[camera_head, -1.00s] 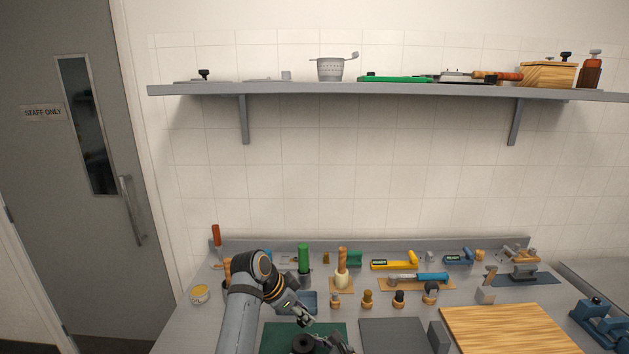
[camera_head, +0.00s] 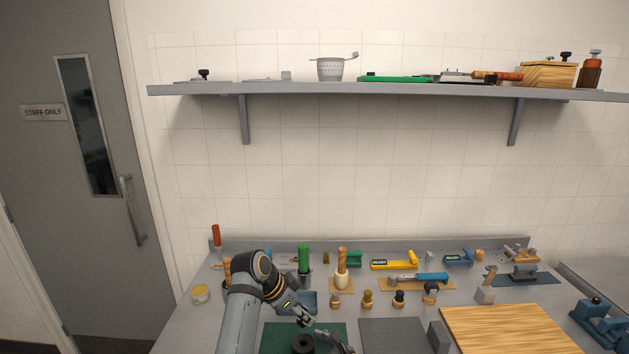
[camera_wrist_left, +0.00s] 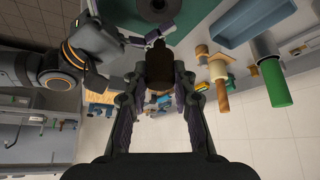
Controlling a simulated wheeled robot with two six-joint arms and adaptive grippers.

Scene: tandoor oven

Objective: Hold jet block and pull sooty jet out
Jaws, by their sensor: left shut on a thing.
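My left gripper (camera_head: 304,320) is low in the head view, over the green mat (camera_head: 275,338). In the left wrist view its two fingers (camera_wrist_left: 160,72) are shut on a dark brown, roughly cylindrical piece, which I take for the jet block (camera_wrist_left: 160,66). A separate sooty jet cannot be made out. My right gripper (camera_wrist_left: 148,40) comes in from the left of the wrist view, its tips close to the block's far end. Whether it touches or grips there is unclear. In the head view it is only a small dark part (camera_head: 333,340).
A black ring-shaped piece (camera_head: 303,343) lies on the green mat. A grey plate (camera_head: 393,335) and a wooden board (camera_head: 505,328) are to the right. Several tools and wooden-handled pieces stand behind, with a blue tray (camera_wrist_left: 222,22) near my left gripper.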

